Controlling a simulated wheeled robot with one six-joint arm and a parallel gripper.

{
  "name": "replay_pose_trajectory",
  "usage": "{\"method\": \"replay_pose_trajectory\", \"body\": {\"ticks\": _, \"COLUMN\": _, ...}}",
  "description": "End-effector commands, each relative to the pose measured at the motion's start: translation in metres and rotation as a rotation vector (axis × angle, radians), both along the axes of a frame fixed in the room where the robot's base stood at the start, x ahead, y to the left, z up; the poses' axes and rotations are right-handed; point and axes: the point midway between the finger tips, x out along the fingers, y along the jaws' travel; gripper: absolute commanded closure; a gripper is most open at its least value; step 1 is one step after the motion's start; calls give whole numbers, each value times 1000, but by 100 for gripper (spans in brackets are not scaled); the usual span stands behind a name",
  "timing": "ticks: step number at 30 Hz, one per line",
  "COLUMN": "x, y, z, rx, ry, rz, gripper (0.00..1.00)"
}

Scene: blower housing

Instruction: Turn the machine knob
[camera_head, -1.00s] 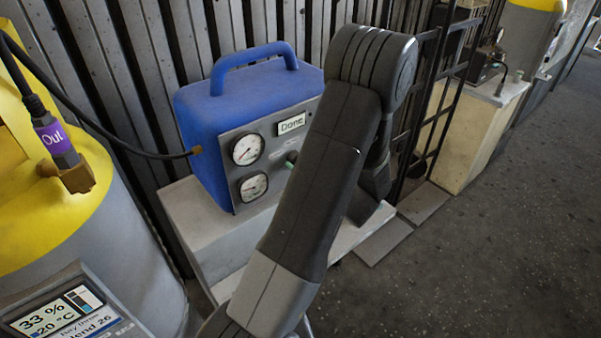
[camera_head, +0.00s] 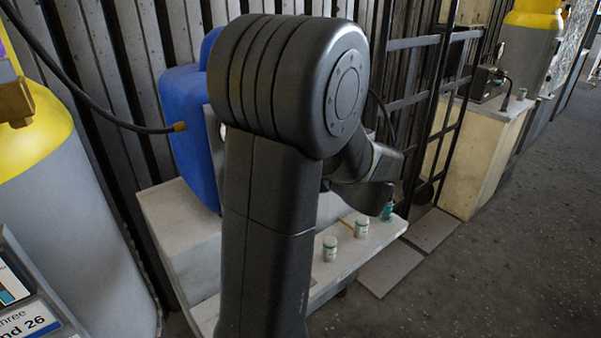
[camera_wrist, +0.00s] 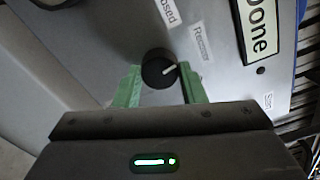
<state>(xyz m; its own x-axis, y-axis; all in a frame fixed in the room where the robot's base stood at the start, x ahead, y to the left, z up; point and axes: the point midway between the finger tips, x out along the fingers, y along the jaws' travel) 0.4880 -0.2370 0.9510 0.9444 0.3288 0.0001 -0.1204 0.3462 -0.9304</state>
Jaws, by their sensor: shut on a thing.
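The black machine knob (camera_wrist: 159,68) with a white pointer line stands on the grey panel (camera_wrist: 115,30) in the wrist view. My gripper (camera_wrist: 160,85) has one green finger on each side of the knob and is shut on it. The pointer line slants to the upper right in that view. The blue machine (camera_head: 187,130) shows at the left of the head view. Its panel, the knob and my fingers are hidden there behind my arm.
A pale bench (camera_head: 175,225) carries small white jars (camera_head: 330,249). A black rack (camera_head: 430,120) stands right. Open floor lies at right.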

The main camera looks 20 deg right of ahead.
Motion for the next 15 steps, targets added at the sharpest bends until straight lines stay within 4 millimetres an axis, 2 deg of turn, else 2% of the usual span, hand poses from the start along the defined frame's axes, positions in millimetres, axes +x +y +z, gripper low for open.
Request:
{"method": "replay_pose_trajectory", "body": {"ticks": 1, "x": 0, "y": 0, "z": -10, "rx": -48, "ry": -18, "rz": 1, "gripper": 86}}
{"method": "replay_pose_trajectory", "body": {"ticks": 15, "x": 0, "y": 1, "z": -9, "rx": -465, "ry": -163, "rz": 2, "gripper": 86}}
